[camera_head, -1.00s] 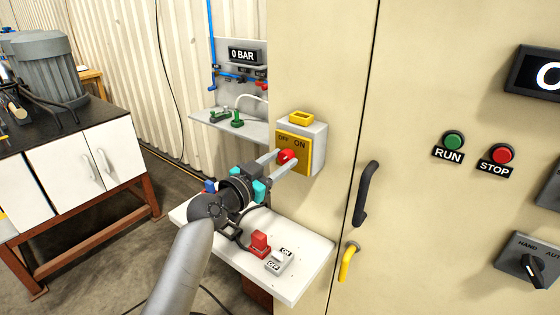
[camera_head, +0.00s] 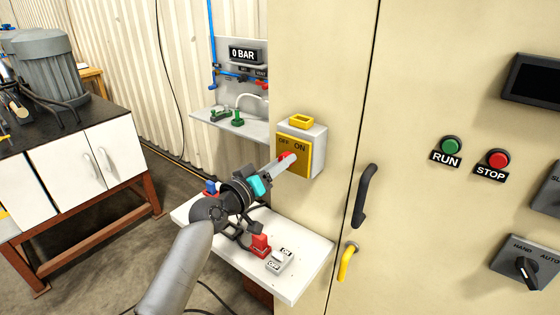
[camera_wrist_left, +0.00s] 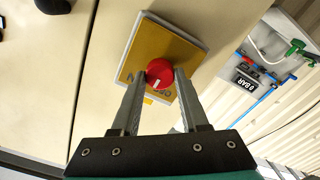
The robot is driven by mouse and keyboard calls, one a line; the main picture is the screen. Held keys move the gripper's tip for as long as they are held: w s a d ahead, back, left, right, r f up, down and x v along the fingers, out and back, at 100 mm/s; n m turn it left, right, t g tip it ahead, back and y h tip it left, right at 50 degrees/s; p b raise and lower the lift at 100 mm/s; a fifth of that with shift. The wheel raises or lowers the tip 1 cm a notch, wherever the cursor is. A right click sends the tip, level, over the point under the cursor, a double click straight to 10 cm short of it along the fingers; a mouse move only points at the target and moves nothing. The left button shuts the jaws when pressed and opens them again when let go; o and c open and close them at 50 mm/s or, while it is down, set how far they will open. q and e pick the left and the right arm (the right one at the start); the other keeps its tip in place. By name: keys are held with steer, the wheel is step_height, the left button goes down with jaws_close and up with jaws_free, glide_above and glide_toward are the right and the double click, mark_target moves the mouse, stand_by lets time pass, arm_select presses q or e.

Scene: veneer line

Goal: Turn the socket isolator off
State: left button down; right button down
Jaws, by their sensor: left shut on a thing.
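The socket isolator (camera_head: 308,160) is a grey box with a yellow front plate marked OFF and ON, fixed to the cream cabinet. Its red knob (camera_head: 286,157) is mostly hidden by my fingers in the head view. In the wrist view the round red knob (camera_wrist_left: 160,73) shows a short white mark, and the plate's lettering is partly covered. My left gripper (camera_head: 284,161) is shut on the knob, one finger on each side, as the left wrist view (camera_wrist_left: 160,76) shows. My right gripper is not in view.
A white shelf (camera_head: 300,285) with a red block (camera_head: 260,244) and an ON/OFF switch (camera_head: 280,261) lies below my left arm. A black door handle (camera_head: 364,195) and yellow lever (camera_head: 347,262) are to the right. A yellow padlock-like part (camera_head: 301,121) tops the isolator.

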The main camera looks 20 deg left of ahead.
arm_select(q)
steer(key=shift+a+n+p, duration=0.1)
steer(key=shift+n+p, duration=1.05)
steer(key=shift+n, duration=3.35)
steer(key=shift+c, duration=2.1)
jaws_free()
steer(key=b+v, duration=0.2)
steer(key=v, duration=1.3)
steer(key=shift+s, duration=0.1)
